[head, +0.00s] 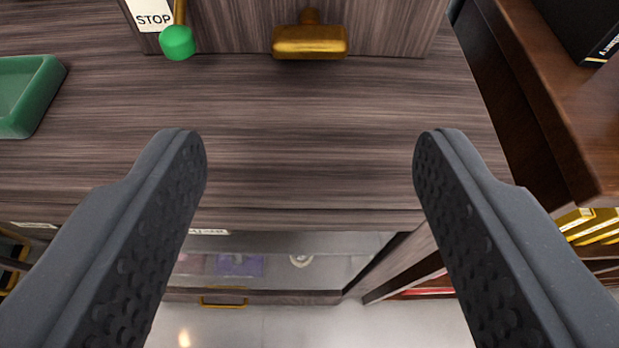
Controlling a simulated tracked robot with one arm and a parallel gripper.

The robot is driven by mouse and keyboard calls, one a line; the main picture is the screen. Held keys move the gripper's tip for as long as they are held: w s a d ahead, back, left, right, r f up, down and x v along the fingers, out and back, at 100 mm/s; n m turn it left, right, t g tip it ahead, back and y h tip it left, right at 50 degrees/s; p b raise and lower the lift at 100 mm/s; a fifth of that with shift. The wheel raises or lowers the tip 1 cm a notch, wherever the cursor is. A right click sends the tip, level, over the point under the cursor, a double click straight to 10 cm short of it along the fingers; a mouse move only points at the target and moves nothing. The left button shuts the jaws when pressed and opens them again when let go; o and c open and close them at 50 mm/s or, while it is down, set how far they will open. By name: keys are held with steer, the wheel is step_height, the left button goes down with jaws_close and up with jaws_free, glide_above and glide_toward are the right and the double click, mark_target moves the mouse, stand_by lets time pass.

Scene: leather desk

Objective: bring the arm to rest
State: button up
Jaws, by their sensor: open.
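My gripper (310,160) is open and empty in the head view. Its two dark, studded fingers stand wide apart over the front part of the dark wood-grain desk top (310,125). Nothing is between the fingers, and they seem to touch nothing. The rest of my arm is not in view.
A brass handle (310,41) and a green knob (177,42) beside a STOP label (153,15) are at the back. A green tray (32,92) lies left. A brown wooden shelf (545,90) stands right. Below the front edge is an open compartment with a brass-handled drawer (223,298).

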steer(key=shift+r, duration=0.1)
steer(key=s+a+r, duration=0.2)
steer(key=a+r, duration=0.4)
steer(key=r, duration=0.3)
steer(key=s+a+r+t, duration=0.1)
steer(key=s+a+r, duration=0.2)
steer(key=a+r, duration=0.3)
steer(key=s+a+r+t, duration=0.1)
steer(key=s+a+r, duration=0.2)
steer(key=a+r, duration=0.4)
step_height(320, 180, up, 7)
steer(key=shift+s+f+m, duration=0.2)
steer(key=shift+s+m, duration=0.05)
steer(key=shift+m, duration=0.05)
